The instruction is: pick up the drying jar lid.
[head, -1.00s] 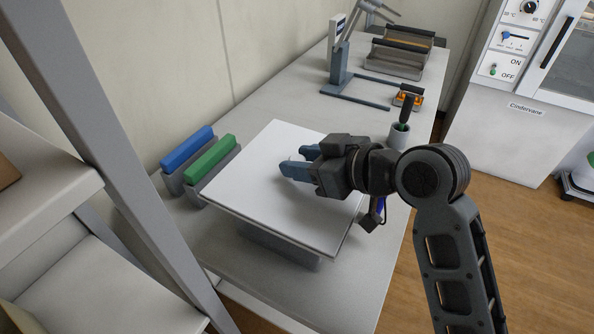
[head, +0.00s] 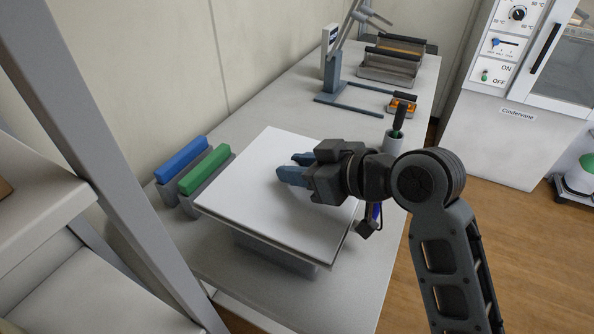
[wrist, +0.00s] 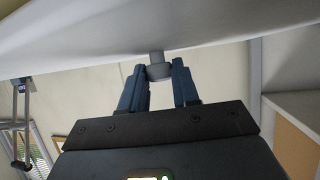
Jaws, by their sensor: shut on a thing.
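The drying jar lid appears to be the large white square slab (head: 250,185), lying flat on a grey body (head: 275,258) on the bench. A small grey knob (wrist: 157,70) joined to the white surface (wrist: 160,30) shows in the wrist view. My gripper (head: 291,168) lies low over the slab, reaching in from the right. In the wrist view its two blue fingers (wrist: 159,80) are shut around the knob. In the head view the fingers hide the knob. I see no clear gap between slab and body.
A blue-topped block (head: 181,160) and a green-topped block (head: 204,169) stand close to the slab's left. A grey cup with a black-handled tool (head: 394,139) stands at the right bench edge. A stand (head: 332,70) and a rack (head: 388,68) are farther back. Shelving stands at left.

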